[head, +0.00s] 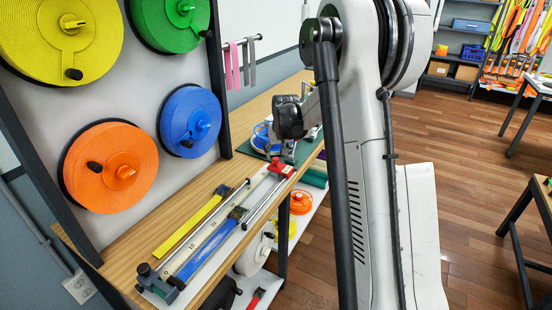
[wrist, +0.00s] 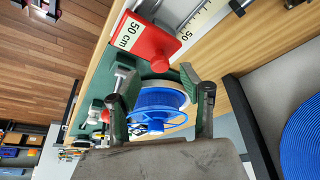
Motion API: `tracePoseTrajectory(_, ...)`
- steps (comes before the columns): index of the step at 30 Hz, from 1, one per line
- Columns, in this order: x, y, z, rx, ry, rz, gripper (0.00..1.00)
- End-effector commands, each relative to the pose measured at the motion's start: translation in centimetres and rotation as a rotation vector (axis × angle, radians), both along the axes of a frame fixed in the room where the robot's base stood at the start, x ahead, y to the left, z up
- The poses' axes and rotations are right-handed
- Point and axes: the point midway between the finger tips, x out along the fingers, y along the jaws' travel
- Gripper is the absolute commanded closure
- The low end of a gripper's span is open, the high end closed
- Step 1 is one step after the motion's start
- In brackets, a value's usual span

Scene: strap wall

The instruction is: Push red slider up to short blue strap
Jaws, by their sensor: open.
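The red slider (head: 281,168) sits at the far end of a measuring rail on the wooden bench.
A yellow strip (head: 188,228) lies left of the rail. A blue spool (wrist: 158,108) shows between my fingers, on or near a green mat (wrist: 118,125). Large coloured reels hang on the left panel (head: 135,85), whose dark post stands beside the bench.

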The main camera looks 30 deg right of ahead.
Motion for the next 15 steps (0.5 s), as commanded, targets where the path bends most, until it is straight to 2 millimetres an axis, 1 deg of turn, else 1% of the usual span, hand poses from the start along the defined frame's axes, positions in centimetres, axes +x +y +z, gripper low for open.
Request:
tracePoseTrajectory(1,0.3,-0.1,-0.7,0.000,0.000,0.000,0.59)
tracePoseTrajectory(6,1.0,-0.2,-2.3,0.000,0.000,0.000,0.59)
tracePoseTrajectory(10,1.2,-0.3,-3.0,0.000,0.000,0.000,0.59)
tracePoseTrajectory(15,1.3,-0.3,-3.2,0.000,0.000,0.000,0.59)
